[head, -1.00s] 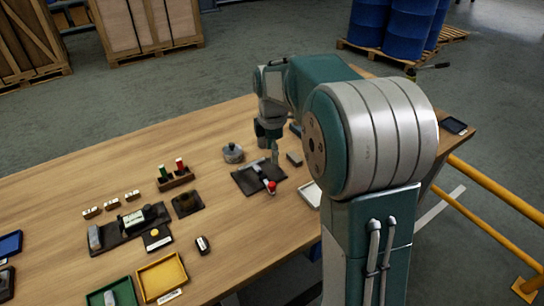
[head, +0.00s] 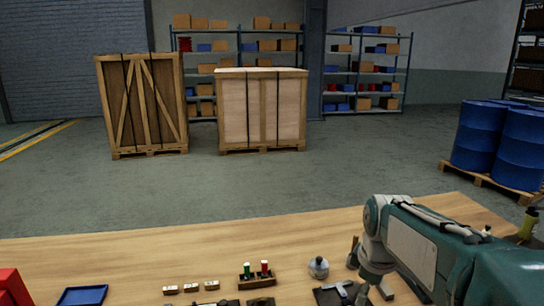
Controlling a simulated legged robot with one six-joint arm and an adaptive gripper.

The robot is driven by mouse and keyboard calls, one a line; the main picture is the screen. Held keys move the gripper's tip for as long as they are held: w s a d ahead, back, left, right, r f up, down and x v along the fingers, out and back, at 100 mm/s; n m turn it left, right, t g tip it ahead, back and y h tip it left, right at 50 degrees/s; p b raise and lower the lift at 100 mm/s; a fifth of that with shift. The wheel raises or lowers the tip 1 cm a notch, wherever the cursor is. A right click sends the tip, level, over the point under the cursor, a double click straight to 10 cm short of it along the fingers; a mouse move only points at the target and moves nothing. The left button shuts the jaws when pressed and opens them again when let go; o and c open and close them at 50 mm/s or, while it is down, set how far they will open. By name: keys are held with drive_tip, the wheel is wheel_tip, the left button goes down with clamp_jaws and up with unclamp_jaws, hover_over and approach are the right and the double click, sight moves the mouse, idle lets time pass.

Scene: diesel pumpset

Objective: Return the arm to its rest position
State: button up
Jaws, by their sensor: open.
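My arm (head: 425,245), teal and grey, reaches in from the lower right of the head view over the wooden table (head: 150,248). Its wrist bends down, and my gripper (head: 373,294) hangs over the table near the bottom edge of the picture. The gripper is open, with nothing seen held in it. The fingertips are small and partly cut off by the picture edge. A light T-shaped piece on a dark mat (head: 340,290) lies just left of the gripper.
A round metal pot (head: 318,267), a rack with green and red pieces (head: 257,278), small labelled blocks (head: 190,287) and a blue tray (head: 82,295) are on the table. Its far strip is clear. Crates (head: 262,112) and blue drums (head: 480,135) stand beyond.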

drive_tip(key=s+a+m+t, duration=0.3)
drive_tip(key=s+m, duration=0.7)
drive_tip(key=s, duration=0.6)
drive_tip(key=shift+s+a+r+t, duration=0.15)
drive_tip(key=shift+a+r+t, duration=0.05)
drive_tip(key=shift+r+t, duration=0.1)
idle(2.4)
